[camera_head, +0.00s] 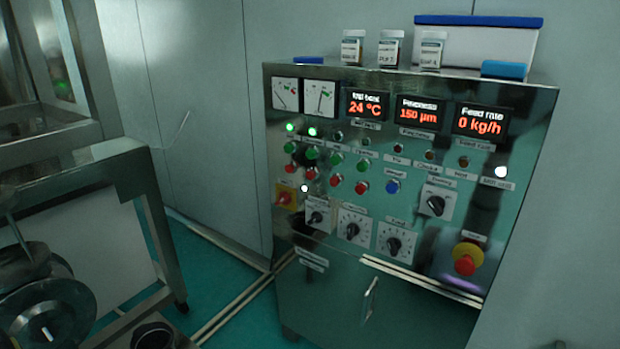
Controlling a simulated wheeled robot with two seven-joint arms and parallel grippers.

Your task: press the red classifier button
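A metal control panel (420,155) stands at the right in the head view. A row of small red buttons (336,181) runs across it, below a row of green buttons (336,159). The labels by these buttons are too small to read, so I cannot tell which red one is the classifier button. A blue button (393,186) sits right of the red row. A larger red emergency-type button (465,264) on a yellow base is at the lower right. Neither of my grippers is in view.
Rotary knobs (395,244) sit below the buttons. Displays above read 24 °C, 150 µm and 0 kg/h. Several jars (390,48) and a white box (475,45) with a blue lid stand on the cabinet. A metal frame (80,172) stands left, with green floor between.

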